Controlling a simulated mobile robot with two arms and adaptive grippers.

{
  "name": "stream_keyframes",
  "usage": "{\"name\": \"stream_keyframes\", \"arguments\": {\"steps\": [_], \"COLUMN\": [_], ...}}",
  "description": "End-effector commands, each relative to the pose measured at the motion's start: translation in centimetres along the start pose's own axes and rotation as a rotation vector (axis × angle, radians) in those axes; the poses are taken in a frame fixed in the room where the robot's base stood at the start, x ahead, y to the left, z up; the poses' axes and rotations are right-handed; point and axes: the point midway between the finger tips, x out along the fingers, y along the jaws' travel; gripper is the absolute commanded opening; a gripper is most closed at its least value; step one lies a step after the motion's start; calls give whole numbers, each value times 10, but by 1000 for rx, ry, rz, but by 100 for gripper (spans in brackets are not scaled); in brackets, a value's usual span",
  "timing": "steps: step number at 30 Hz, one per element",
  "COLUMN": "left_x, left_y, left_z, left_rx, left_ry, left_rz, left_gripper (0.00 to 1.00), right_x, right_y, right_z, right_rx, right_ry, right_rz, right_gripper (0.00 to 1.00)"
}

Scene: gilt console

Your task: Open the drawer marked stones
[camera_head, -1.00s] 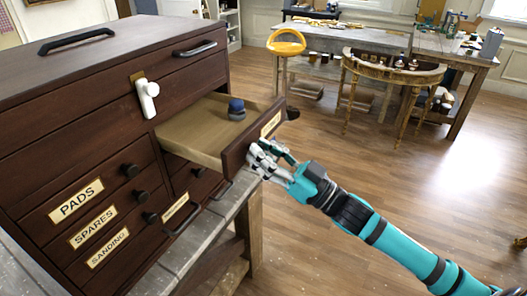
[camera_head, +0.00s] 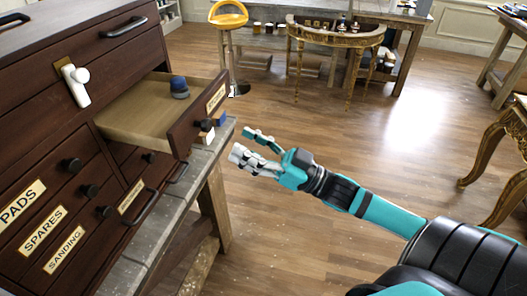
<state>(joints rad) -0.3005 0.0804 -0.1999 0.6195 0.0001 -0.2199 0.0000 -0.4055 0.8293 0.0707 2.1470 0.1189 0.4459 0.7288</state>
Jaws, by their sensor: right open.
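A dark wooden tool chest (camera_head: 38,117) fills the left side. One upper drawer (camera_head: 137,121) stands pulled out, with a dark blue round object (camera_head: 179,87) inside. Its front carries a pale label (camera_head: 216,97) that I cannot read clearly. My right gripper (camera_head: 252,150) is open and empty. It is in the air to the right of the drawer front, apart from it. My left gripper is not in view.
Closed lower drawers read PADS (camera_head: 20,205), SPARES (camera_head: 43,230) and SANDING (camera_head: 65,250). A white latch-like fitting (camera_head: 75,84) sits on the chest. The chest stands on a grey bench (camera_head: 196,183). A yellow stool (camera_head: 228,20) and gilt console (camera_head: 335,35) are farther back; open floor lies between.

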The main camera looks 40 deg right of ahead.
Motion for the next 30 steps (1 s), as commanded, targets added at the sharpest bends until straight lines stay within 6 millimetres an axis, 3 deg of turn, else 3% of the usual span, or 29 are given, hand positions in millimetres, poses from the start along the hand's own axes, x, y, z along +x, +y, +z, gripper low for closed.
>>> {"name": "stream_keyframes", "arguments": {"steps": [3,9,26,30], "left_x": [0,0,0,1], "left_y": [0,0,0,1], "left_z": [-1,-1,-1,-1], "left_rx": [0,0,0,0], "left_ry": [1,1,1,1], "left_rz": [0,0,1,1], "left_gripper": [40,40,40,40], "right_x": [-20,-36,-38,-43], "right_y": [0,0,0,9], "right_z": [1,0,0,11], "right_rx": [1,0,-1,-6], "right_ry": [-4,-1,1,-18], "right_rz": [2,1,0,31], "right_gripper": [49,49,49,49]}}
